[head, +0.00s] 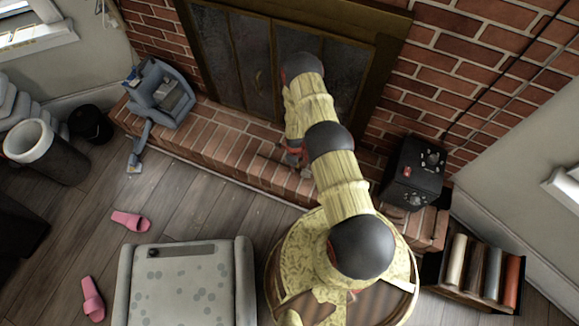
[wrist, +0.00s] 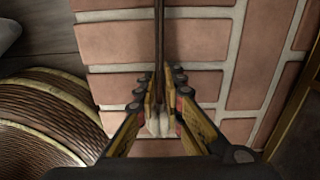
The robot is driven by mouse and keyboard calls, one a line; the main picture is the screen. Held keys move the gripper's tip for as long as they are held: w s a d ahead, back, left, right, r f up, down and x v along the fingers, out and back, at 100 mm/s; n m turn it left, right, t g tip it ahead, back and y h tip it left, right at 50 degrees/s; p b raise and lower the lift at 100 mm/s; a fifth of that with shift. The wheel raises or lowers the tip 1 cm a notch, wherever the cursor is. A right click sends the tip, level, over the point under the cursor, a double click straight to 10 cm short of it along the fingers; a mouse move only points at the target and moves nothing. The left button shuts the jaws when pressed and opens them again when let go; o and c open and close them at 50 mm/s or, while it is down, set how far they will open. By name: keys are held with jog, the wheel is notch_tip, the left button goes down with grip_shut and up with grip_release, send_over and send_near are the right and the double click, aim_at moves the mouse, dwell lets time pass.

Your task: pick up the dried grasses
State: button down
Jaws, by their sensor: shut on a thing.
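My gripper (wrist: 160,110) is in the wrist view, with its two jointed fingers closed in from both sides. Between them is a thin, dark brown upright stem (wrist: 158,40) with a pale whitish part low down, which I take to be the dried grasses. The fingers are shut on it, in front of the brickwork. Its far end runs out of the top of the picture. In the head view my arm reaches over the brick hearth and hides most of the gripper. I cannot make out the grasses there.
The brick hearth (head: 215,140) runs below the dark fireplace doors (head: 240,60). A ridged, basket-like round thing (wrist: 45,110) is left of the gripper. Pink slippers (head: 131,221) lie on the floor.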

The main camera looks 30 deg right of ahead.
jog(key=shift+r, duration=0.1)
jog(key=shift+r, duration=0.25)
notch_tip(320, 180, up, 2)
jog(key=shift+r+p, duration=0.15)
jog(key=shift+p, duration=0.6)
jog(key=s+d+r+p, duration=0.1)
jog(key=s+r+p, duration=0.5)
jog(key=s+r, duration=0.4)
jog(key=s, duration=0.4)
jog(key=shift+d, duration=0.2)
